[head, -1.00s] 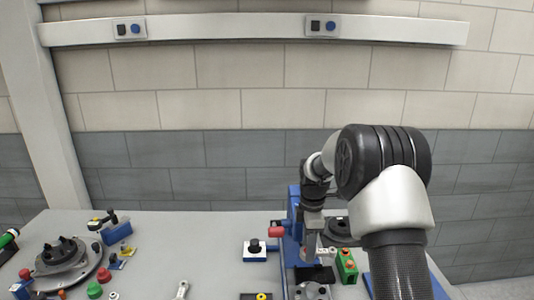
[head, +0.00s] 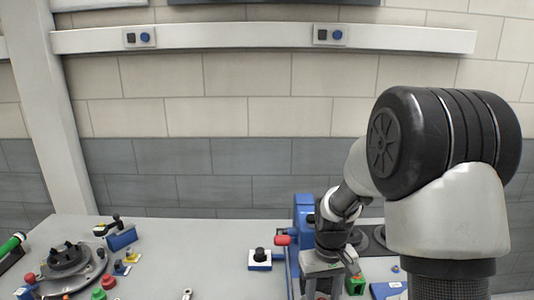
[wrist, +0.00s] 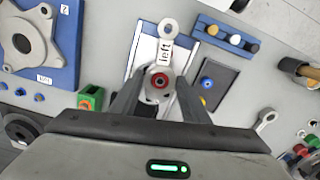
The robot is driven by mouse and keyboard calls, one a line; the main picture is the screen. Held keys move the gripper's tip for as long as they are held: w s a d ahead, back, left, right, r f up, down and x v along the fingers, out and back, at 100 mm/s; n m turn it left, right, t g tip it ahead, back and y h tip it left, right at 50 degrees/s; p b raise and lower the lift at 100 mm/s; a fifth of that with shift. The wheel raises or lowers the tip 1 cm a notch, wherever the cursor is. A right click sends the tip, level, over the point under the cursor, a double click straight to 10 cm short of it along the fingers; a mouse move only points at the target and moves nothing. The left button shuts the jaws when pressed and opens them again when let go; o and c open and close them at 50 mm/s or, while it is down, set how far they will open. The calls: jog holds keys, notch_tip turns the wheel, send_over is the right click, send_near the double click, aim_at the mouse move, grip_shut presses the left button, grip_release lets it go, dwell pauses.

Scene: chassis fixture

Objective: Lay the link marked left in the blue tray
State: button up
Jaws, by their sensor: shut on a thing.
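A pale grey link marked "left" (wrist: 165,52) shows in the wrist view, with a ring at its far end. Its near end, around a red-ringed centre, lies between the fingers of my gripper (wrist: 158,98), which is shut on it. In the head view my gripper (head: 322,285) is low over the bench's front, and the link cannot be made out there. A blue tray-like base (wrist: 66,76) with a small label is at the wrist view's upper left, with a grey flanged part on it. Its edge seems to show at the head view's lower right (head: 378,291).
A green block (wrist: 90,98) stands close beside my gripper. A blue rack with coloured pegs (wrist: 226,36), a dark plate with a blue button (wrist: 207,82) and another grey link (wrist: 265,121) lie on the other side. A blue fixture (head: 303,212) stands behind my gripper.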

jog(key=shift+s+f+m, duration=0.15)
jog(key=shift+s+m, duration=0.65)
jog(key=shift+s, duration=0.05)
notch_tip(320, 180, up, 5)
jog(key=p, duration=0.5)
jog(key=shift+s, duration=0.15)
jog(key=shift+f+b, duration=0.25)
jog(key=shift+b, duration=0.05)
jog(key=shift+r, duration=0.15)
